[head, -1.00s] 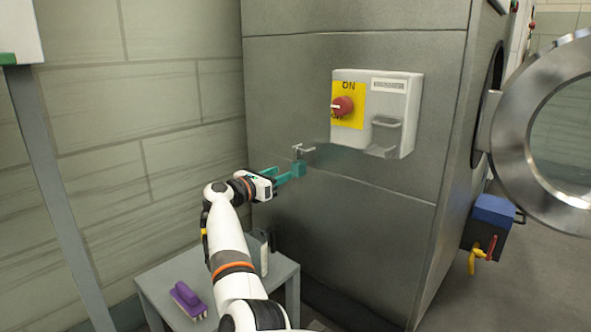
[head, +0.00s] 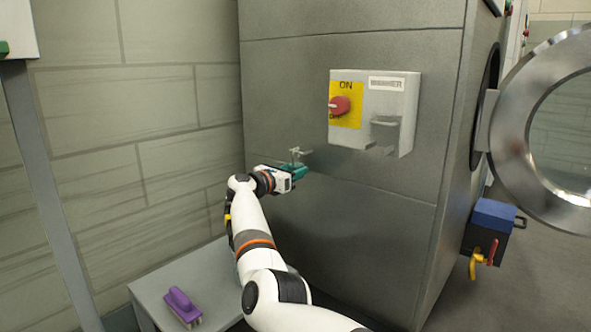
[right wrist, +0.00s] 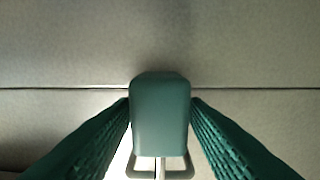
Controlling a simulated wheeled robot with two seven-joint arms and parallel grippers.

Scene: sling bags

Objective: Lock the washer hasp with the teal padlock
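The teal padlock (right wrist: 160,115) is between my right gripper's fingertips (right wrist: 160,112), which appear to meet both its sides. Its grey shackle (right wrist: 178,173) shows at the bottom of the right wrist view, with a thin bright post in its middle. In the head view my right gripper (head: 293,173) is at the padlock, just below a small metal peg (head: 297,152) on the grey panel. Whether the shackle still hangs on the peg is unclear. The washer isolator box (head: 400,100), with its grey hasp (head: 385,125), is up and to the right. My left gripper is out of view.
A red knob (head: 340,106) sits on the box's yellow ON plate. A purple brush (head: 183,306) lies on a low grey table (head: 160,282). A round metal door (head: 515,140) stands open at right, above a blue-topped padlock-like box (head: 490,225). The panel between peg and box is clear.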

